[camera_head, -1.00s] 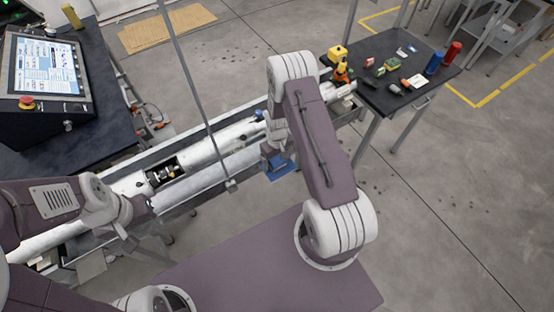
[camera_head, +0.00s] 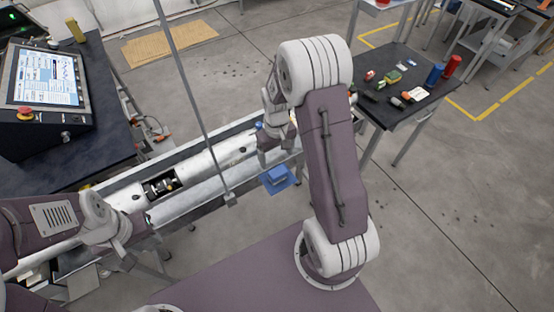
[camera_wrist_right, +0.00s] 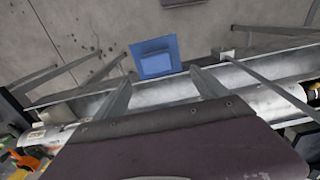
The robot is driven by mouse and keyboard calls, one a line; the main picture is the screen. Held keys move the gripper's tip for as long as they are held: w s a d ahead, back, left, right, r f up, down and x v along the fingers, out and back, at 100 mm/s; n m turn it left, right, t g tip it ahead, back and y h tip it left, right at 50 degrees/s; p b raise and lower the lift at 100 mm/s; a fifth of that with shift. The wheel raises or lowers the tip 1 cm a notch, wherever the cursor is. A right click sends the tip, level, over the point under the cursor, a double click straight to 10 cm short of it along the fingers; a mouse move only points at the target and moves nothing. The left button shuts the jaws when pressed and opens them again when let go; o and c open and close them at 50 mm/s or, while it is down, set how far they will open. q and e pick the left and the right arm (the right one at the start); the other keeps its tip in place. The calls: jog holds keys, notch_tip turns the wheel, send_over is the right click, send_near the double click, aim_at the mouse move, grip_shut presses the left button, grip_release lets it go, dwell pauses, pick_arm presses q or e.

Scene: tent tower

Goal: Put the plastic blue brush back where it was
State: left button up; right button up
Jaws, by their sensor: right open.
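A blue block-like item (camera_head: 277,174), which may be the brush, rests on a flat blue square (camera_head: 291,183) beside the long white tube. In the right wrist view the raised blue block (camera_wrist_right: 155,62) shows on the square; no bristles can be made out. My right gripper (camera_head: 264,152) hangs just above and left of it. In the right wrist view its two fingers (camera_wrist_right: 162,75) are apart, with the blue item beyond them and nothing gripped. My left gripper (camera_head: 142,240) is at the lower left beside the tube, partly lost among frame parts; its jaws are unclear.
The white tube (camera_head: 205,165) lies in a metal frame. A thin upright pole (camera_head: 195,95) stands before it. A dark table (camera_head: 420,105) with tools and red and blue cylinders is at upper right. A console (camera_head: 45,85) stands on the left bench.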

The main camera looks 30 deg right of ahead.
jog(key=s+a+r+m+t, duration=0.1)
jog(key=s+a+r, duration=0.25)
jog(key=s, duration=0.25)
jog(key=s+a+r, duration=0.3)
jog(key=s+a, duration=0.1)
jog(key=s, duration=0.3)
pick_arm(q)
notch_tip(320, 180, down, 7)
jog(key=b, duration=0.7)
pick_arm(e)
notch_tip(320, 180, down, 7)
jog(key=shift+w+d, duration=0.45)
pick_arm(q)
jog(key=shift+s+a, duration=0.1)
jog(key=shift+s, duration=0.05)
pick_arm(e)
jog(key=shift+s+r, duration=0.15)
